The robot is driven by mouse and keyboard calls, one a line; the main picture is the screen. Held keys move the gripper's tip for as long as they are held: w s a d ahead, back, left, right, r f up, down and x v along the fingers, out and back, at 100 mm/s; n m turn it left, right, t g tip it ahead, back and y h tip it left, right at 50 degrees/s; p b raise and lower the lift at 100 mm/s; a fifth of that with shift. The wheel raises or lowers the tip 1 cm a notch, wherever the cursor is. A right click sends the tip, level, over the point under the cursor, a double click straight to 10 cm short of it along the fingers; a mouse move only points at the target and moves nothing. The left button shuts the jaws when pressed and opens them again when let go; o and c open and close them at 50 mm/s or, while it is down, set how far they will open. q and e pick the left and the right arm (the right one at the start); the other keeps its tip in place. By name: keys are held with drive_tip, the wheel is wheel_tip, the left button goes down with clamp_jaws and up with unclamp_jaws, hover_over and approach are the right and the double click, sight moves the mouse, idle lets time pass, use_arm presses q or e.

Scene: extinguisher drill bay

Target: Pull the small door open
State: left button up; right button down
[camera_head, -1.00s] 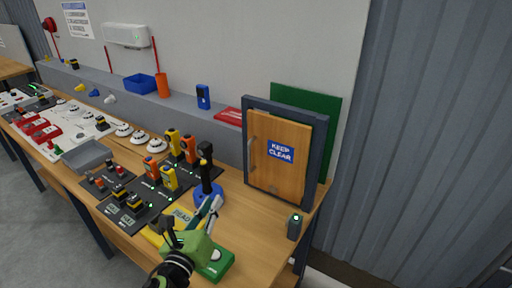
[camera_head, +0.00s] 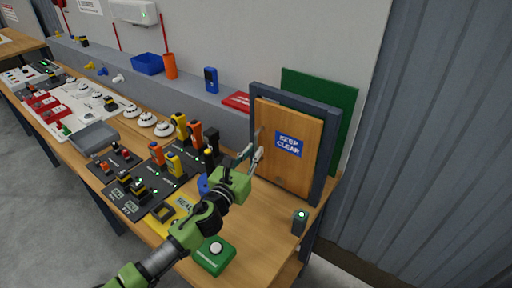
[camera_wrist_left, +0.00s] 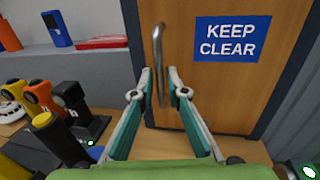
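The small wooden door (camera_head: 291,125) with a blue KEEP CLEAR sign looks closed in its dark frame (camera_head: 325,150) at the back right of the bench. Its upright metal handle (camera_wrist_left: 159,55) is on the door's left side. The handle is partly hidden by my fingers in the head view. My left gripper (camera_head: 254,156) is in front of the handle with its fingers apart. In the left wrist view, the handle shows in the gap between the fingertips (camera_wrist_left: 159,78); I cannot tell whether they touch it. My right gripper is not in view.
A small dark box with a green light (camera_head: 300,221) stands at the bench's right edge. A green box with a white button (camera_head: 215,255) is at the front. Upright black, yellow and orange devices (camera_head: 195,132) stand left of the door. Bare bench lies before the door.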

use_arm(q)
drive_tip(key=shift+w+d, duration=0.25)
drive_tip(key=shift+w, duration=0.3)
drive_tip(key=shift+w+d, duration=0.2)
drive_tip(key=shift+w, duration=0.35)
clamp_jaws()
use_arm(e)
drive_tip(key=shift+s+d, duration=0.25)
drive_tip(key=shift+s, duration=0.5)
use_arm(q)
drive_tip(key=shift+s, duration=0.2)
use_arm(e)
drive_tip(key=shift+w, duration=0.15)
